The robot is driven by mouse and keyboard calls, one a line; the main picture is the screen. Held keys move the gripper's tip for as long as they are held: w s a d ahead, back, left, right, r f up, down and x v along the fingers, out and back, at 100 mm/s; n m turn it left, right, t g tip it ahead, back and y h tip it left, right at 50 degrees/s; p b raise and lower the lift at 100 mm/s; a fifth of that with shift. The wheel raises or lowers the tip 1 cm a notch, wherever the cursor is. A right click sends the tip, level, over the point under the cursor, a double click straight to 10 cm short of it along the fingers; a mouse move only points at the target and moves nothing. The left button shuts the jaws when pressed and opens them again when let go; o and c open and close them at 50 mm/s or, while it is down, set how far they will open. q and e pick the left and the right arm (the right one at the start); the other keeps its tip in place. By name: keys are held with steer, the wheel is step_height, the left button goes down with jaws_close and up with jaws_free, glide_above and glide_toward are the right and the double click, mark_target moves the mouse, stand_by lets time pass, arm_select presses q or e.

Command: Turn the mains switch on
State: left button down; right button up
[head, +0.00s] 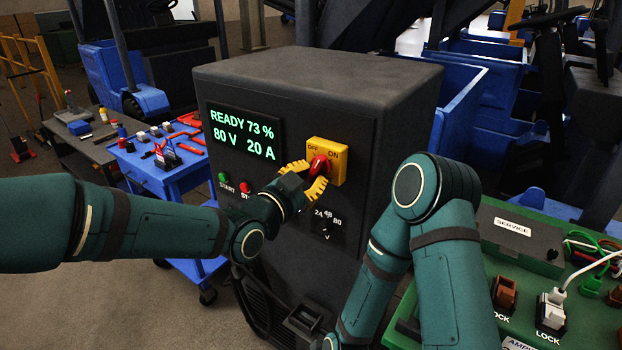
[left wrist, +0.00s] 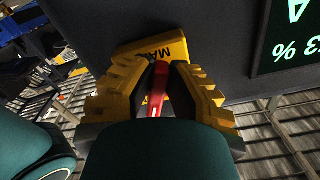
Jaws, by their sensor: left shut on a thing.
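The mains switch is a yellow plate (head: 338,150) on the front of a dark grey cabinet, marked OFF at upper left and ON at upper right. Its red knob (head: 319,164) sits in the middle of the plate. My left gripper (head: 308,178) has its yellow fingers shut on the red knob, one on each side. The left wrist view shows the knob (left wrist: 157,90) between the fingers and part of the yellow plate (left wrist: 150,48) behind. The fingers partly hide the knob, so its exact angle is hard to tell. My right gripper is out of view; only its arm shows.
The cabinet (head: 300,90) has a display (head: 243,132) reading READY 73 %, 80 V, 20 A. Green START (head: 222,178) and red stop (head: 245,187) buttons and a selector (head: 326,226) are near my left gripper. A green bench (head: 530,222) with connectors stands right; a blue cart (head: 172,178) stands left.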

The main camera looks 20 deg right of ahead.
arm_select(q)
steer(key=shift+w+a+r+m, duration=0.15)
steer(key=shift+r+m, duration=0.1)
steer(key=shift+m, duration=0.65)
steer(key=shift+w+r+m, duration=0.1)
steer(key=shift+m, duration=1)
steer(key=c, duration=0.8)
jaws_free()
steer(key=v, duration=0.7)
